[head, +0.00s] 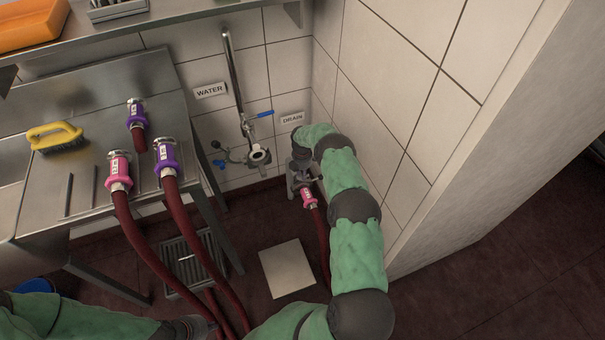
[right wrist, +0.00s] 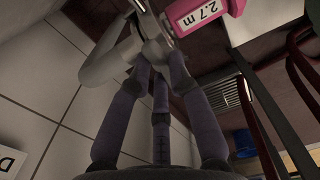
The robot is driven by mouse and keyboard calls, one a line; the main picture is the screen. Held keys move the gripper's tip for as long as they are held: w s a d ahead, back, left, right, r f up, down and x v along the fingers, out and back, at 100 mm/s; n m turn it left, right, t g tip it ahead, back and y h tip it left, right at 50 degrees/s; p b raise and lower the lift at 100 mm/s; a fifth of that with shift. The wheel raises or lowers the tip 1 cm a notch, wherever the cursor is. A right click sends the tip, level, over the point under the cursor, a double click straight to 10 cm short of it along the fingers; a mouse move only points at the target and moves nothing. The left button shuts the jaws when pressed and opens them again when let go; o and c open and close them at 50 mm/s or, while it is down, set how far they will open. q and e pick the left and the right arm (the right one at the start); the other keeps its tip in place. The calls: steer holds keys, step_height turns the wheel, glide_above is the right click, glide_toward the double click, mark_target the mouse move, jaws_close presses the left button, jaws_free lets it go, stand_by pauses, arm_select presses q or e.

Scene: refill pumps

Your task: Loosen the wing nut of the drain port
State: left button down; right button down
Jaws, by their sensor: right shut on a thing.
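The drain port (head: 303,183) is a grey metal fitting low by the wall corner, below the DRAIN label (head: 292,118). A pink hose coupling (head: 308,197) sits at it with a dark red hose; in the right wrist view this coupling (right wrist: 205,14) reads "2.7 m". My right gripper (right wrist: 157,72) reaches down to the port, its fingers closed in at the grey metal clamp (right wrist: 118,52). The wing nut is hidden between the fingertips. My left gripper (head: 197,327) is at the bottom left, near the hoses; its fingers are not clear.
A steel bench (head: 90,100) at left holds several hose couplings and a yellow brush (head: 55,137). The water tap (head: 258,156) is left of the drain. Hoses hang over the floor grate (head: 185,262). A wall closes off the right side.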

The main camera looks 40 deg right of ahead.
stand_by(0.4)
steer(key=c, duration=1.1)
jaws_free()
steer(key=shift+c, duration=0.2)
step_height(320, 180, up, 12)
steer(key=shift+a+f, duration=0.1)
